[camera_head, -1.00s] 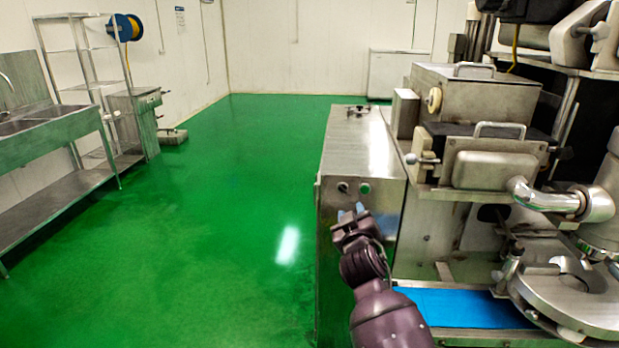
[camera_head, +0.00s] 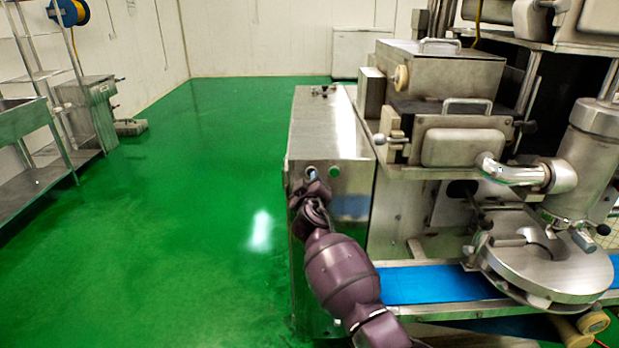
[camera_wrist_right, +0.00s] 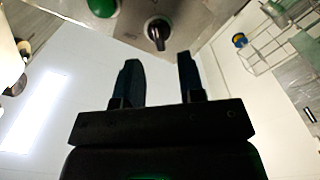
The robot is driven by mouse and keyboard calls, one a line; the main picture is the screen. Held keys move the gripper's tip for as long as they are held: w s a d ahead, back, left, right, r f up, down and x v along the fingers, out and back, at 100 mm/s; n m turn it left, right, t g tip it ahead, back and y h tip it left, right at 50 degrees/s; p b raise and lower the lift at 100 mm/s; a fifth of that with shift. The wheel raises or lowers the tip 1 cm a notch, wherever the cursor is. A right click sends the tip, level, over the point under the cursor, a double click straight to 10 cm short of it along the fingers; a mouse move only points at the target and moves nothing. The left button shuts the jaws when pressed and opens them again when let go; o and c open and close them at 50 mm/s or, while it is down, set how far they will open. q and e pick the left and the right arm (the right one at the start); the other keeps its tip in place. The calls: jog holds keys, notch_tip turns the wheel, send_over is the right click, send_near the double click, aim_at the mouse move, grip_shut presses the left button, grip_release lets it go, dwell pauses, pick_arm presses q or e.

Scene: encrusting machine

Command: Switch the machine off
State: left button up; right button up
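The steel machine (camera_head: 330,130) stands right of centre in the head view. Its front panel carries a green button (camera_head: 334,171), which also shows at the top edge of the right wrist view (camera_wrist_right: 103,6). Left of the button in the head view, my right gripper (camera_head: 311,174) is at the panel and covers the switch spot. In the right wrist view, a black rotary knob (camera_wrist_right: 157,33) sits just beyond the fingertips of my right gripper (camera_wrist_right: 158,62). The two fingers are apart, with the knob ahead of the gap and nothing held. My left gripper is out of view.
A blue conveyor belt (camera_head: 410,284) and a round steel turntable (camera_head: 550,265) lie to the right of my right arm. Green floor (camera_head: 190,200) is clear to the left. A steel shelf rack (camera_head: 45,100) and sink stand at the far left.

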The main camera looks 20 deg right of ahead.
jog(key=shift+x, duration=1.9)
grip_shut()
